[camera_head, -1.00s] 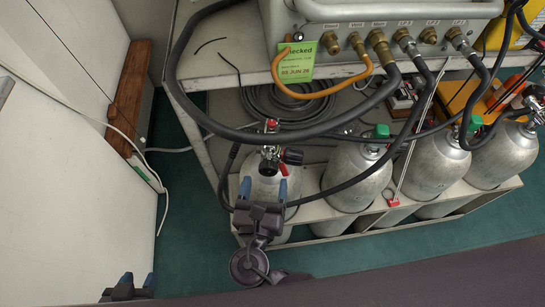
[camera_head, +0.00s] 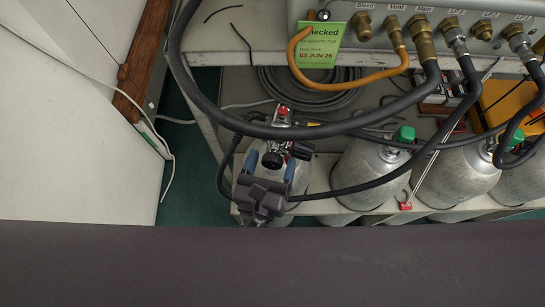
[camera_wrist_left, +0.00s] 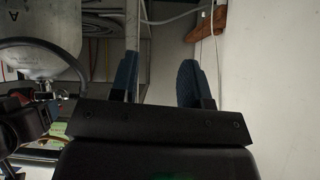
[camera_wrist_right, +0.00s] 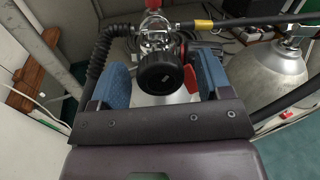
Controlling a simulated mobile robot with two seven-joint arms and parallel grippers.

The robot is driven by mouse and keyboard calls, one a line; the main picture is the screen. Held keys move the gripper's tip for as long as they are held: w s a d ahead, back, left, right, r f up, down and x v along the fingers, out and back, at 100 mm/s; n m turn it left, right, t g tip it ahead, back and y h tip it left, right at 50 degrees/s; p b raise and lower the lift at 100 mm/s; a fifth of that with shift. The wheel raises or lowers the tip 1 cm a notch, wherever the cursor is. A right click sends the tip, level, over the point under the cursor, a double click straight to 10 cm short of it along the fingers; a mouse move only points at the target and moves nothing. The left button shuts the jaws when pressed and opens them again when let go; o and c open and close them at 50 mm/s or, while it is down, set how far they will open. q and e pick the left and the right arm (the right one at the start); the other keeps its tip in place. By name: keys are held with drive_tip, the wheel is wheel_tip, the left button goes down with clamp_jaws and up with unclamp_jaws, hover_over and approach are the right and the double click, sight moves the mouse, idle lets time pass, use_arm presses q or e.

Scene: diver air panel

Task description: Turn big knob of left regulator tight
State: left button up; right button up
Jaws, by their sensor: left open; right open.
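The left regulator (camera_head: 280,130) sits on the leftmost grey cylinder (camera_head: 302,178), with a red cap on top. In the right wrist view its big black round knob (camera_wrist_right: 160,73) faces the camera. My right gripper (camera_head: 270,166) is open at the regulator. In the right wrist view its two blue fingers (camera_wrist_right: 164,80) stand on either side of the knob, with visible gaps. A red part shows behind the knob, near the right finger. My left gripper (camera_wrist_left: 158,78) is open and empty in the left wrist view; it is out of the head view.
Black hoses (camera_head: 340,127) loop over and beside the regulator. The panel box (camera_head: 470,15) with brass fittings and a green tag (camera_head: 320,45) is above. More cylinders (camera_head: 365,175) stand to the right. A white wall (camera_head: 60,120) is at left, with green floor between.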

drive_tip(key=c, duration=0.9)
